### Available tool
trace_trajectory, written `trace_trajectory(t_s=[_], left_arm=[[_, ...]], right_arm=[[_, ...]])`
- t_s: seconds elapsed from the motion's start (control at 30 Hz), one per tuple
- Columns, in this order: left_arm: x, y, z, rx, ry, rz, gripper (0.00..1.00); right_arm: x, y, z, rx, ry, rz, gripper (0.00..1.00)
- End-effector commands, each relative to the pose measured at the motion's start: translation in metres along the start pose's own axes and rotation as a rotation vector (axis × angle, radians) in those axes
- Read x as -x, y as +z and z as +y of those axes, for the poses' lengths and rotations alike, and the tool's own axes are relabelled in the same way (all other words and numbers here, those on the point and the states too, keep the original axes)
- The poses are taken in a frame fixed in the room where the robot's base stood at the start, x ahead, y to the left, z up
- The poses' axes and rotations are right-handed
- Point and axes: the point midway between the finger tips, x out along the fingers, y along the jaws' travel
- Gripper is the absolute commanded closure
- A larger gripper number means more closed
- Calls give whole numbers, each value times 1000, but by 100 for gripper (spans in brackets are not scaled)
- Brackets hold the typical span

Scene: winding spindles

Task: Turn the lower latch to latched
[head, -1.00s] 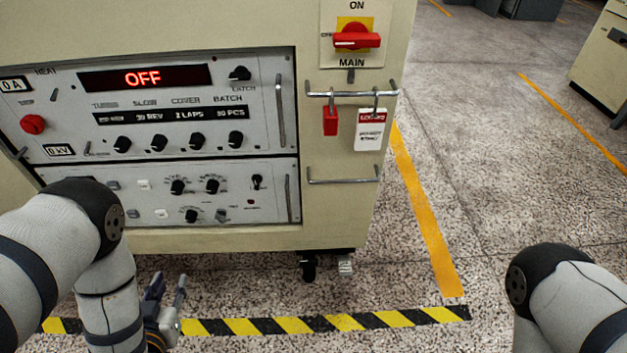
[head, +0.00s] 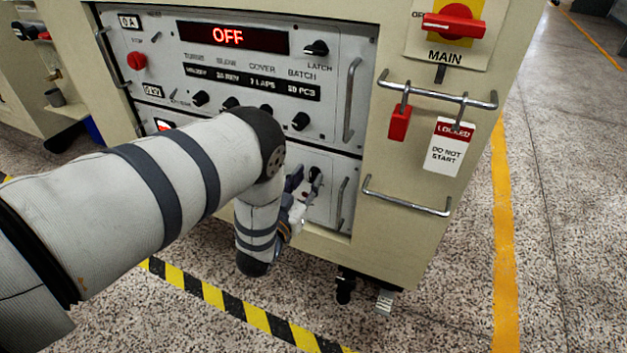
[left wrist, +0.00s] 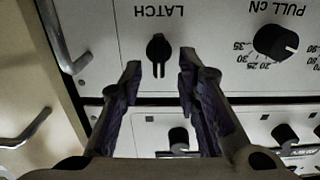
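The lower latch is a black knob (left wrist: 158,47) labelled LATCH, seen upside down in the left wrist view; a small slotted tip points toward the bottom of that picture. In the head view the lower latch (head: 315,175) shows at the right of the lower panel, just beyond my fingers. My left gripper (head: 298,192) is in front of the lower panel. In the left wrist view its two fingers (left wrist: 158,78) are open and empty, spread to either side of the knob with gaps. Contact with the panel cannot be told. My right gripper is out of view.
The PULL cN knob (left wrist: 276,42) is near one finger. Metal handles (head: 341,203) edge the panel. The upper panel holds another latch knob (head: 316,48) and a display reading OFF (head: 232,38). A rail with a red padlock (head: 399,123) and tag (head: 449,147) hangs at right.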

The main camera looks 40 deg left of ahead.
Motion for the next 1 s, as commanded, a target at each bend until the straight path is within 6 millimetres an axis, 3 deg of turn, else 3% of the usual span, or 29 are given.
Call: trace_trajectory(t_s=[0.13, 0.4, 0.43, 0.57, 1.0], left_arm=[[-17, 2, 0, 0, 0, -1, 70], [-21, 0, 0, 1, 0, -1, 70], [-21, 0, 0, 1, 0, -1, 72], [-20, 0, 0, 1, 0, -1, 100], [-20, 0, -1, 82, -1, -2, 100]], right_arm=[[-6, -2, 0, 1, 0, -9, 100], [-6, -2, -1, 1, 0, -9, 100], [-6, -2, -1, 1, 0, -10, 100], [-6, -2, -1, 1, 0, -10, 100], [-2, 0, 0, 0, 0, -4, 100]])
